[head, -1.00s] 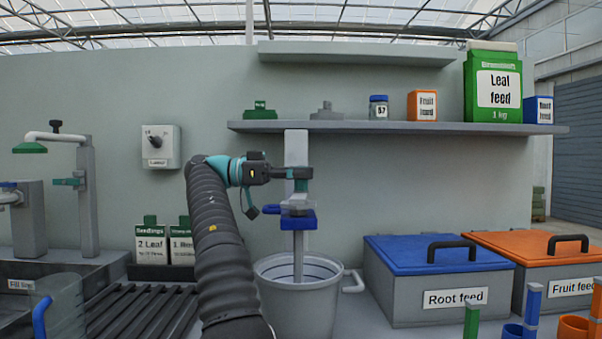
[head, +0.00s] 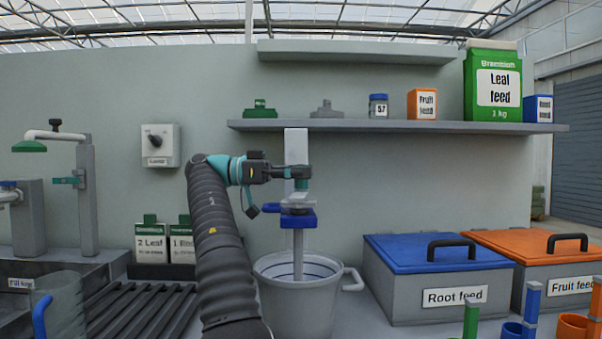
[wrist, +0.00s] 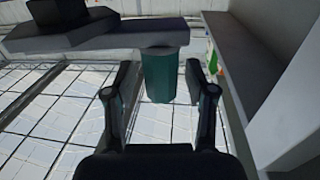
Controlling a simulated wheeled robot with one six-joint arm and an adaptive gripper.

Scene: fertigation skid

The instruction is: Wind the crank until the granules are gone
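The blue crank-driven unit (head: 297,220) sits on the grey post above a grey bucket (head: 275,298), with a small grey, partly see-through piece on its top. My gripper (head: 300,180) is just above this unit. In the wrist view the crank's teal handle (wrist: 165,75) hangs from a dark grey crank arm (wrist: 158,38) between my two fingertips (wrist: 165,82). I cannot make out any granules, and the bucket's inside is mostly hidden.
A shelf (head: 400,127) with boxes and a jar runs behind and above my gripper. A blue-lidded Root feed bin (head: 400,290) and an orange-lidded Fruit feed bin (head: 525,290) stand right of the bucket. A tap stand (head: 86,205) is at the left.

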